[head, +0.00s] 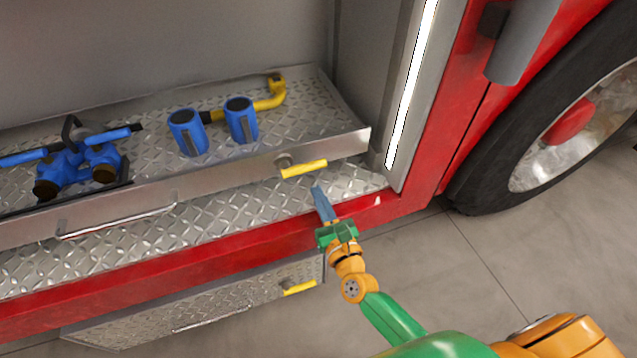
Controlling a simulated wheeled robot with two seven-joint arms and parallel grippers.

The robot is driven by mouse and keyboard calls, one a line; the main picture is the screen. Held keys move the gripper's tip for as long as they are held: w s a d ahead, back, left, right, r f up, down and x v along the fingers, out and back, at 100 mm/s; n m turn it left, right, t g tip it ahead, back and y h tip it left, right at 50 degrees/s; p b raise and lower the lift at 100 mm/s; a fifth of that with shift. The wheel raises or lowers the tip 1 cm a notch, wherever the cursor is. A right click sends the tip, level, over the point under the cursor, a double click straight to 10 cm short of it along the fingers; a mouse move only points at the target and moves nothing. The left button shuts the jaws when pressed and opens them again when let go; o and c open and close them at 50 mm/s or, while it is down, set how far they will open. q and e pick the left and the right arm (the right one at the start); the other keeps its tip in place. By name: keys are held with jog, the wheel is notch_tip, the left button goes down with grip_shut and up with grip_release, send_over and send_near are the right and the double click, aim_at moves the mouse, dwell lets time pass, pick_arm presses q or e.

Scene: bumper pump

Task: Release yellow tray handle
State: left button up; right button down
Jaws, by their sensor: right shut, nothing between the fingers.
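The metal tray (225,184) with a diamond-plate floor sits in the red truck's compartment. Its yellow handle (304,169) is on the front face near the right end. My right gripper (317,191) is just below and in front of this handle, with its blue-grey fingers pointing up at it. The fingers are shut with nothing between them and appear apart from the handle. A second yellow handle (300,287) is on the lower diamond-plate panel, below the red sill. My left gripper is not in view.
On the tray are two blue cylinders (241,120), a yellow pipe (270,102) and a blue valve fitting (80,165). The red sill (250,246) runs below the tray. A large wheel (540,120) stands at the right. The grey floor (430,270) in front is clear.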

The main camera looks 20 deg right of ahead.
aim_at(304, 168)
jog(key=r+p, duration=0.2)
jog(key=r, duration=0.1)
jog(key=shift+w+r, duration=0.15)
jog(key=shift+w, duration=0.05)
jog(key=shift+w+r, duration=0.1)
jog(key=shift+r, duration=0.15)
pick_arm(q)
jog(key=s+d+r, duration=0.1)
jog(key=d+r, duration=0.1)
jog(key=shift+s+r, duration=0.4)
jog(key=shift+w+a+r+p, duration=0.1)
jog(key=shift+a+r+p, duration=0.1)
jog(key=shift+p, duration=0.2)
pick_arm(e)
jog(key=shift+r+n, duration=0.2)
jog(key=shift+n, duration=0.2)
